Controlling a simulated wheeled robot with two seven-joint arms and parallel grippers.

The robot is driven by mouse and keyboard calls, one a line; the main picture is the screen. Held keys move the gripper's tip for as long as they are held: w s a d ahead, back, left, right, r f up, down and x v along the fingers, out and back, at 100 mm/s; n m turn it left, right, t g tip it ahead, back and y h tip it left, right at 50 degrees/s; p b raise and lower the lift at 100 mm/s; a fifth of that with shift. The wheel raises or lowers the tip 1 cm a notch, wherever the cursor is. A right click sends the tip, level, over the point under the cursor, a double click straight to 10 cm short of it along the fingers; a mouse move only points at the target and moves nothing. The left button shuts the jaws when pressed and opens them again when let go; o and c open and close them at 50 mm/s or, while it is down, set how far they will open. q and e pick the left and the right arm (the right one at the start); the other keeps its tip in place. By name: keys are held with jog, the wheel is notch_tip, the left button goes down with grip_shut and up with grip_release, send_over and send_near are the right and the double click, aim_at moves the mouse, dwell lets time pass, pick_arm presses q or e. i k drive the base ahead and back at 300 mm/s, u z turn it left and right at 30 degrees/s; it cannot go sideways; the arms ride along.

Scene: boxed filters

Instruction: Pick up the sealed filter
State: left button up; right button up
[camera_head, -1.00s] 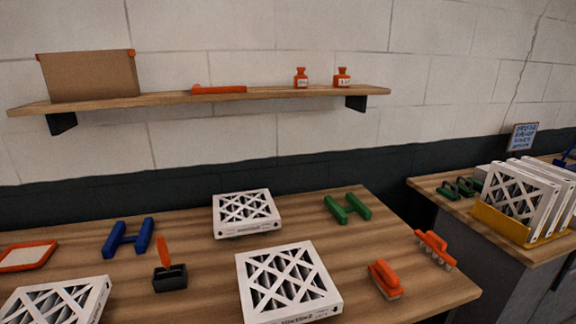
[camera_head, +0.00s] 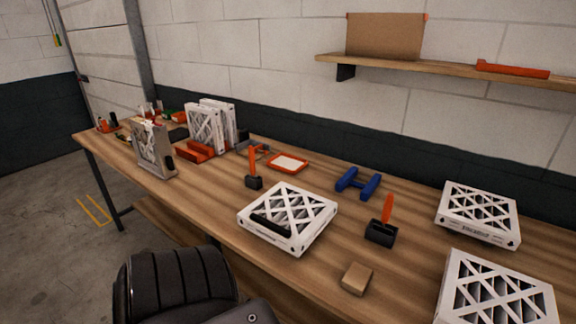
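Several boxed filters with white lattice faces are in the head view. One lies flat mid-table with a dark strip on its near side (camera_head: 288,216). Another lies flat at the right (camera_head: 478,212), and a third is cut off at the lower right corner (camera_head: 495,290). A greyish filter stands upright at the left (camera_head: 153,148). White filters (camera_head: 207,128) stand upright at a red holder (camera_head: 197,152). I cannot tell which filter is sealed. Neither of my grippers is in view.
The wooden table (camera_head: 330,240) also holds a blue H-shaped piece (camera_head: 358,183), black holder with orange handle (camera_head: 381,232), brown block (camera_head: 357,278), orange-handled tool (camera_head: 253,180) and orange-rimmed tray (camera_head: 287,163). A shelf (camera_head: 450,68) is above right. Floor is open at left.

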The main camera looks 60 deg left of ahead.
aim_at(304, 214)
jog(key=k, duration=0.1)
jog(key=u, duration=1.8)
